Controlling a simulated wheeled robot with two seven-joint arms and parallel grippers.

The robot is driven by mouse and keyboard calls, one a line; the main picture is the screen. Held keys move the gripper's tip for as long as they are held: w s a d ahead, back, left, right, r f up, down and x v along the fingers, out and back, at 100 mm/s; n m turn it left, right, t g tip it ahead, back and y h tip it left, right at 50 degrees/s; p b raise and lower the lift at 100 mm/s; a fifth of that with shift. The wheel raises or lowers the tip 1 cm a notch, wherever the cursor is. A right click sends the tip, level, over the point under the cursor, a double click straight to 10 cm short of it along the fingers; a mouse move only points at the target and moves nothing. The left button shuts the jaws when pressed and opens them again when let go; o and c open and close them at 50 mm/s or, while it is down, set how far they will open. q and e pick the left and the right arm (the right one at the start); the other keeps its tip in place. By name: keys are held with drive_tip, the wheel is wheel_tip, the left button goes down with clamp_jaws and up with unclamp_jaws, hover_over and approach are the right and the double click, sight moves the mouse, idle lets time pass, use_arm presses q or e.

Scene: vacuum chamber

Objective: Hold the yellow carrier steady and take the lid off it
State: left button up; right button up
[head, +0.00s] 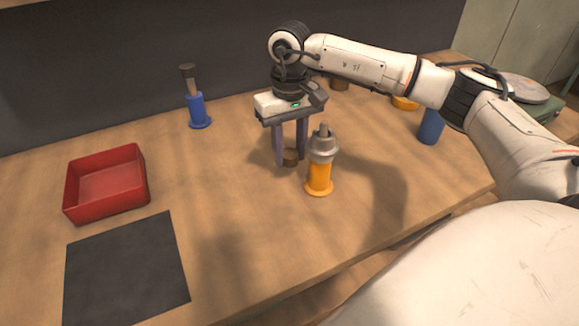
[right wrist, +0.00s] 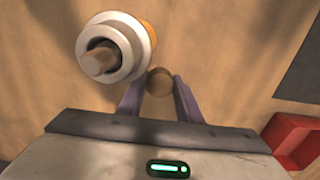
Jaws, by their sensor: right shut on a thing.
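The yellow carrier (head: 319,178) stands upright on the table, with a wide base. A grey metallic lid (head: 323,147) sits on its top, and a short stub (head: 323,130) sticks up from it. In the right wrist view the lid's pale ring (right wrist: 128,32) and the brown stub (right wrist: 100,62) hide most of the carrier. My right gripper (head: 290,160) points down just left of the carrier, apart from it. Its purple fingers are shut on a small brown round piece (right wrist: 160,83) low near the tabletop. My left gripper is not in view.
A red tray (head: 70,193) and a black mat (head: 125,270) lie at the left. A blue carrier (head: 197,112) stands behind, a blue cylinder (head: 431,128) and a yellow ring-shaped piece (head: 404,103) at the right. The table in front of the yellow carrier is clear.

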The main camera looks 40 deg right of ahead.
sight(289, 179)
wheel_tip(289, 179, down, 5)
drive_tip(key=shift+f, duration=0.1)
idle(0.3)
drive_tip(key=shift+f, duration=0.15)
drive_tip(key=o, duration=1.2)
